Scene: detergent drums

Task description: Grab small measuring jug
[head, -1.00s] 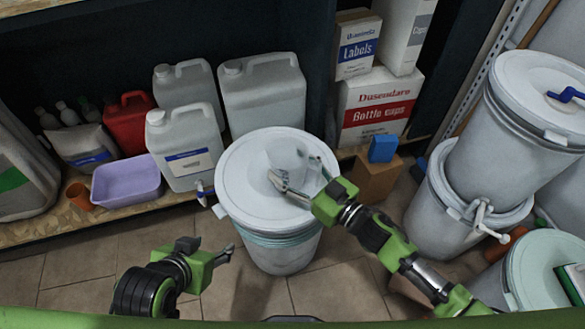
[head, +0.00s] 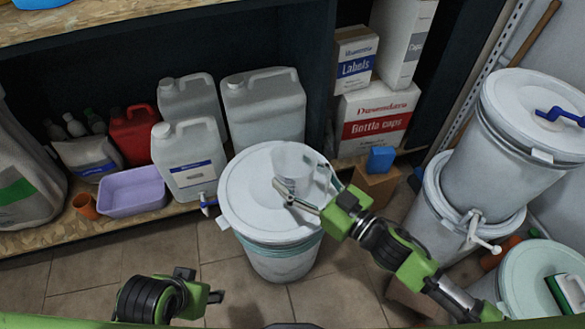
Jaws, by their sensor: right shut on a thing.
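The small measuring jug (head: 294,165) is clear and see-through, and its outline is faint against the white lid. It stands roughly upright over the lid of the white drum (head: 272,188) in the middle of the head view. I cannot tell whether its base touches the lid. My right gripper (head: 303,182) reaches in from the right and is shut on the jug, with one finger in front and the other at its right side. My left gripper (head: 214,297) is low at the left, away from the jug. Its fingers are mostly hidden.
Grey canisters (head: 190,160), a red canister (head: 132,134) and a purple tub (head: 131,190) stand on the low shelf behind. Cartons (head: 372,118) and a small blue box (head: 381,159) are at the back right. Stacked drums (head: 513,125) stand at right. Floor (head: 235,260) is clear at front left.

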